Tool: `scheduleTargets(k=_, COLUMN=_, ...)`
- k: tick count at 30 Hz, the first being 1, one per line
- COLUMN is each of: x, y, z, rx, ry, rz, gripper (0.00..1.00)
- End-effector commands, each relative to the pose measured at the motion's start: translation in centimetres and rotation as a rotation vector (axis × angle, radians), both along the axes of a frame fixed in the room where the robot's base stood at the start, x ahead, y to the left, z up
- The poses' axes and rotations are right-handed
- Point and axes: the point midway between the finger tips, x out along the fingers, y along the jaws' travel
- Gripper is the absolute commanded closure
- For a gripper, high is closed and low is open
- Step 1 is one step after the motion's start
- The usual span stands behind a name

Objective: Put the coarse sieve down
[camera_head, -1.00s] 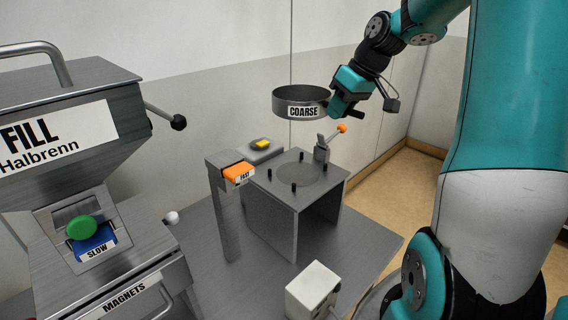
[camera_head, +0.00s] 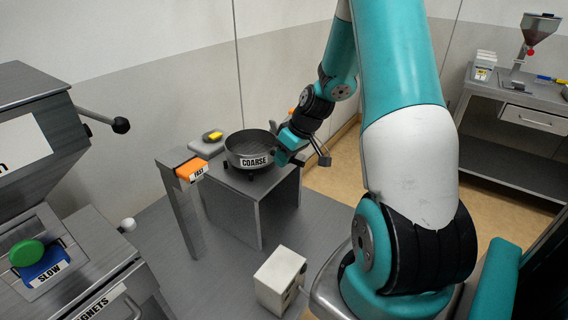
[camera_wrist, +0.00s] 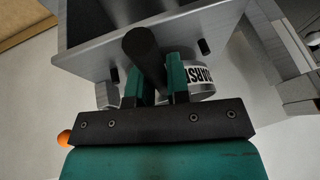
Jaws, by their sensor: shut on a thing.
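The coarse sieve (camera_head: 249,161), a dark round pan with a white COARSE label, is level at the top of the grey stand (camera_head: 231,214). Black pegs show just under its rim; I cannot tell whether it rests fully on the stand or hangs slightly above. My gripper (camera_head: 287,153) is at the sieve's right side, shut on its dark handle. In the wrist view the handle (camera_wrist: 144,54) runs between the green fingers of my gripper (camera_wrist: 157,84). Part of the sieve's label (camera_wrist: 203,76) shows beyond the fingers, near the stand's pegs.
An orange FAST block (camera_head: 191,169) tops a post left of the stand. A grey pad with a yellow piece (camera_head: 214,136) lies behind. A white box (camera_head: 281,276) stands in front on the bench. The orange clamp knob (camera_wrist: 64,138) is close to my gripper. A side table (camera_head: 520,98) stands right.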

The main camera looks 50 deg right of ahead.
Motion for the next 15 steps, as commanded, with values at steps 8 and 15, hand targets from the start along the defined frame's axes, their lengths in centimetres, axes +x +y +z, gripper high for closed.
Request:
scheduleTargets(k=8, x=0.1, y=0.0, z=-2.4, rx=-0.001, ry=-0.002, rz=0.000, gripper=1.00)
scheduleTargets(k=15, x=0.0, y=0.0, z=-2.5, rx=0.000, ry=0.000, rz=0.000, gripper=0.58)
